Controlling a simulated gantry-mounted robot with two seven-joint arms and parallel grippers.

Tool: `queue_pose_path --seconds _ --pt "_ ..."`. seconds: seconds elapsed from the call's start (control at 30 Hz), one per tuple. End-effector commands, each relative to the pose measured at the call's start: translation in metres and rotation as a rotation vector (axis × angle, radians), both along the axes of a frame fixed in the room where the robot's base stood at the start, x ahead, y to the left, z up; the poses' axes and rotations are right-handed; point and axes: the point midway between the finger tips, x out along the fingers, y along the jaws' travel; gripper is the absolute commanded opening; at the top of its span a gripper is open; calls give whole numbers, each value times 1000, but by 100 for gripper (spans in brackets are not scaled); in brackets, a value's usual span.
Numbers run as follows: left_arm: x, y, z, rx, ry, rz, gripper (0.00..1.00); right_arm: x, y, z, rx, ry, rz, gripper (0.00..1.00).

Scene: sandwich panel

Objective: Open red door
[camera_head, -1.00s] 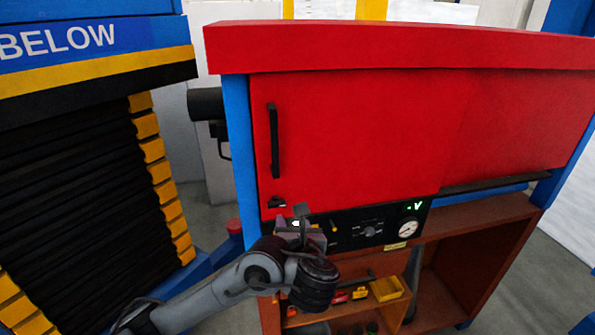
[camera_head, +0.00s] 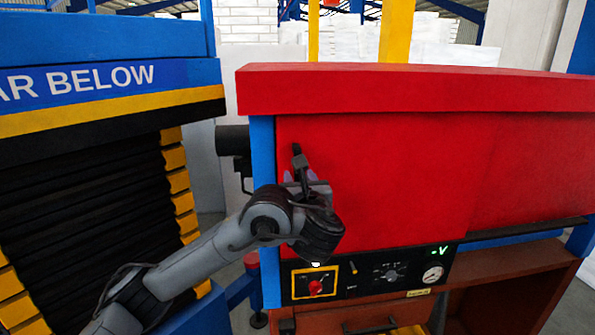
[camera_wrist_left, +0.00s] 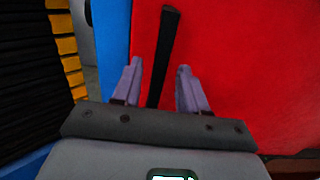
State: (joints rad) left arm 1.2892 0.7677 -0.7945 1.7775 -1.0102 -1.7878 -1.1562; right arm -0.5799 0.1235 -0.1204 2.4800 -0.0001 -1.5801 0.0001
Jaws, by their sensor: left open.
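The red door (camera_head: 400,165) is a large flat panel on the front of the red and blue cabinet and looks closed. Its black vertical handle (camera_head: 296,150) is near its left edge, mostly hidden behind my left gripper (camera_head: 306,178) in the head view. In the left wrist view the handle (camera_wrist_left: 163,55) runs between the two fingers of my left gripper (camera_wrist_left: 157,82), which is open. The fingers stand on either side of the handle's lower part. I cannot tell whether they touch it. My right gripper is not in view.
A control panel (camera_head: 370,273) with a red knob, small switches and a gauge sits below the door. A black ribbed shutter (camera_head: 85,205) with yellow edging stands to the left. A dark cylinder (camera_head: 232,140) sticks out beside the cabinet's blue post (camera_head: 263,155).

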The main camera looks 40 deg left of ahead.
Motion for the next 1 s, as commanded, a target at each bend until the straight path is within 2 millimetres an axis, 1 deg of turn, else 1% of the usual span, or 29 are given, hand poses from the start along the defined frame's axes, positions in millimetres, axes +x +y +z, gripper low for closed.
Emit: queue_pose_path --seconds 0.03,0.3,0.5,0.77,1.0 --pt "4 9 3 0 0 7 43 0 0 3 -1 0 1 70" --pt "18 20 1 1 -1 2 43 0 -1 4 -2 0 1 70" --pt "21 24 0 -1 0 1 43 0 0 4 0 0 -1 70" --pt "22 24 -1 -2 1 1 43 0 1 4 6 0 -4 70" --pt "22 24 -1 -1 0 1 6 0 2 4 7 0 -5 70"
